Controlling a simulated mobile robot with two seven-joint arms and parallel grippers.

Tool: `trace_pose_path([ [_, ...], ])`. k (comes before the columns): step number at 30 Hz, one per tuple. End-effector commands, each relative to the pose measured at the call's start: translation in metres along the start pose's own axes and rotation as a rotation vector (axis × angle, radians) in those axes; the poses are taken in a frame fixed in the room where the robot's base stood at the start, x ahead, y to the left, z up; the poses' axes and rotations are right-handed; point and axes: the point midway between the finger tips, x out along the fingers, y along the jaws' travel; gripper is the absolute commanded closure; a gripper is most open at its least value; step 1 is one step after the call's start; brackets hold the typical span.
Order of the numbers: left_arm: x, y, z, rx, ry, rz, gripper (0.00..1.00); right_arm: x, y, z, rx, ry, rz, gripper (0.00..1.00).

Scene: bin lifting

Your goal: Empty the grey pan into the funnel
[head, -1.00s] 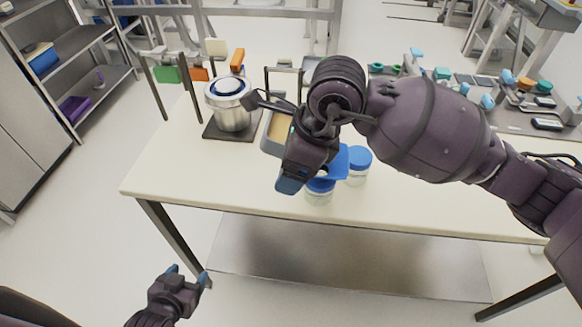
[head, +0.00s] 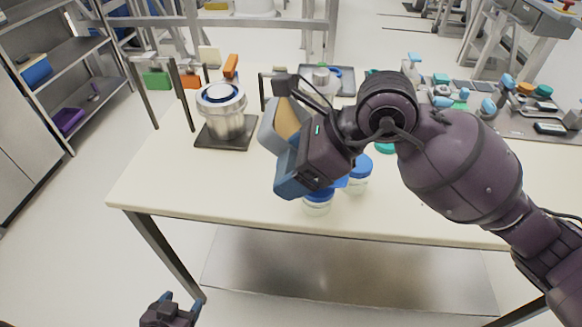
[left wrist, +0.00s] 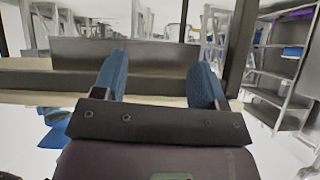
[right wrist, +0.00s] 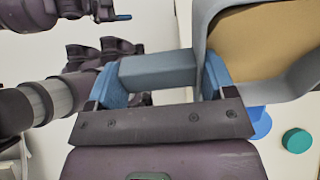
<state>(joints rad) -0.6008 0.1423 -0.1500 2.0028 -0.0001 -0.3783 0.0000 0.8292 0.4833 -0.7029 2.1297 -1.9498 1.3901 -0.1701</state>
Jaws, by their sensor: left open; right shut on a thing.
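The grey pan (head: 268,131) holds tan contents (head: 289,118) and is tilted above the table. My right gripper (head: 287,163) is shut on its handle (right wrist: 158,70). The pan's bowl (right wrist: 203,14) also shows in the right wrist view, with tan contents inside. A blue piece that looks like the funnel (head: 342,183) shows only a sliver behind my right gripper, above a clear jar (head: 318,206); the rest is hidden. My left gripper (head: 180,301) is open and empty, low in front of the table; its fingers (left wrist: 162,80) stand apart in the left wrist view.
A steel pot (head: 226,108) stands on a dark base left of the pan. A blue-lidded jar (head: 359,175) stands just right of the funnel area. A tray (head: 340,88) lies behind. Front left of the table (head: 180,185) is clear.

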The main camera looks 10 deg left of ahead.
Motion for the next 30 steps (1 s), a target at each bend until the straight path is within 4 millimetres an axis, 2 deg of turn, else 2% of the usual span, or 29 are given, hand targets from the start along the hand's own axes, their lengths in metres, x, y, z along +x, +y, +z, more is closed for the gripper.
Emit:
trace_pose_path([
  [4,0.005,0.002,0.006,0.001,-0.003,0.003,0.34,0.001,0.0,-0.004,0.005,-0.07,0.004,0.47],
  [12,0.016,0.005,0.004,0.007,0.01,0.01,0.34,-0.004,-0.001,-0.007,0.006,-0.211,0.003,0.47],
  [18,0.021,0.006,0.014,0.011,-0.008,0.014,0.34,-0.008,-0.001,-0.011,0.005,-0.314,0.003,0.47],
  [30,0.029,0.008,0.019,0.019,-0.012,0.021,0.34,-0.014,0.0,-0.015,0.003,-0.478,0.001,0.47],
])
